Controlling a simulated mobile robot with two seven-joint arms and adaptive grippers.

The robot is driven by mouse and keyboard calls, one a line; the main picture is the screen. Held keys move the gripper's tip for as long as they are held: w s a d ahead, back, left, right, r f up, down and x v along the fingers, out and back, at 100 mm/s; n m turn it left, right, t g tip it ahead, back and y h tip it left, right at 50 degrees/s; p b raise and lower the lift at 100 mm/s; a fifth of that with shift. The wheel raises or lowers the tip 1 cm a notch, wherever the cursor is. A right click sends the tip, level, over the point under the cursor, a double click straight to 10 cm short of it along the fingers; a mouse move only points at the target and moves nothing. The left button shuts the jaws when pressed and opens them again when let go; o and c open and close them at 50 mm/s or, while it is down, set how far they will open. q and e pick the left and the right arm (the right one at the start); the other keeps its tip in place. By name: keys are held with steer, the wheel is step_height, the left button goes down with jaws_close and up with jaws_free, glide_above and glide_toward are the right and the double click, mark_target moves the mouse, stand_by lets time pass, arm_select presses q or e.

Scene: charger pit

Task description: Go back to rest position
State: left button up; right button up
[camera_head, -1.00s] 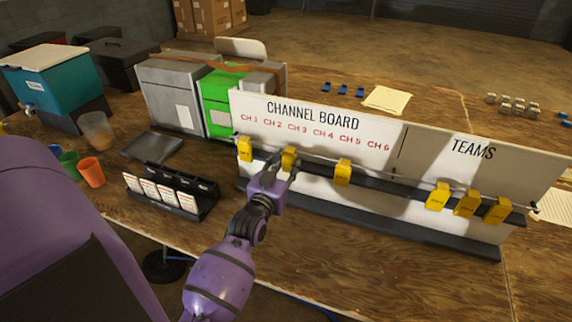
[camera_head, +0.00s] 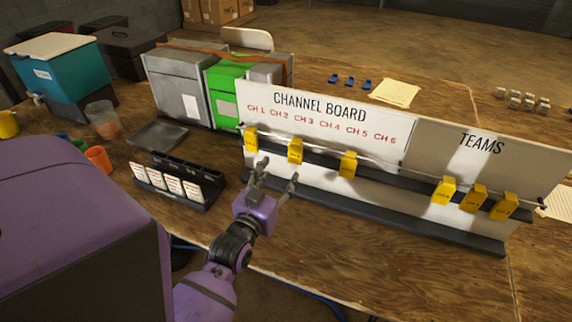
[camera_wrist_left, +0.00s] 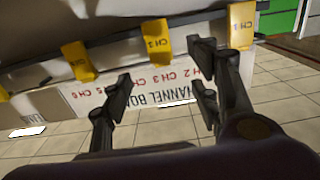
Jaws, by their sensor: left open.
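My left gripper (camera_head: 277,174) is open and empty, just in front of the channel board (camera_head: 300,118) and apart from it. The left wrist view also shows its spread fingers (camera_wrist_left: 164,78) with nothing between them. Yellow tags hang on the board's rail: one (camera_head: 251,139) at the left end, one (camera_head: 295,150) just above the gripper, and one (camera_head: 348,164) to its right. Several more yellow tags (camera_head: 473,201) hang under the TEAMS part (camera_head: 482,147). In the wrist view, yellow tags (camera_wrist_left: 155,39) hang beyond the fingers. My right gripper is not seen.
A black card holder (camera_head: 178,185) stands left of the gripper. Grey and green cases (camera_head: 232,90) stand behind it. Cups (camera_head: 98,159), a grey tray (camera_head: 157,135) and a teal cooler (camera_head: 70,75) are at the left. Bare wooden table (camera_head: 330,235) lies in front of the board.

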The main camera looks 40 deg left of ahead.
arm_select(q)
steer(key=s+d+f+m+g+h, duration=0.1)
steer(key=s+d+f+g, duration=0.35)
steer(key=s+f, duration=0.4)
steer(key=s+d+f+m+g+h, duration=0.15)
steer(key=s+d+f+g, duration=0.35)
steer(key=s, duration=0.6)
steer(key=s+d+f+g, duration=0.15)
steer(key=s+g, duration=0.25)
steer(key=s, duration=0.6)
steer(key=s+d+f+g, duration=0.15)
steer(key=s+g, duration=0.25)
steer(key=s, duration=0.6)
steer(key=w+d+f+t+h+p, duration=0.2)
steer(key=w+d+f+t, duration=0.1)
steer(key=w+f+t, duration=0.4)
steer(key=w+t, duration=0.1)
steer(key=w, duration=0.2)
steer(key=shift+w+d+f+t, duration=0.3)
steer(key=shift+w+t, duration=0.05)
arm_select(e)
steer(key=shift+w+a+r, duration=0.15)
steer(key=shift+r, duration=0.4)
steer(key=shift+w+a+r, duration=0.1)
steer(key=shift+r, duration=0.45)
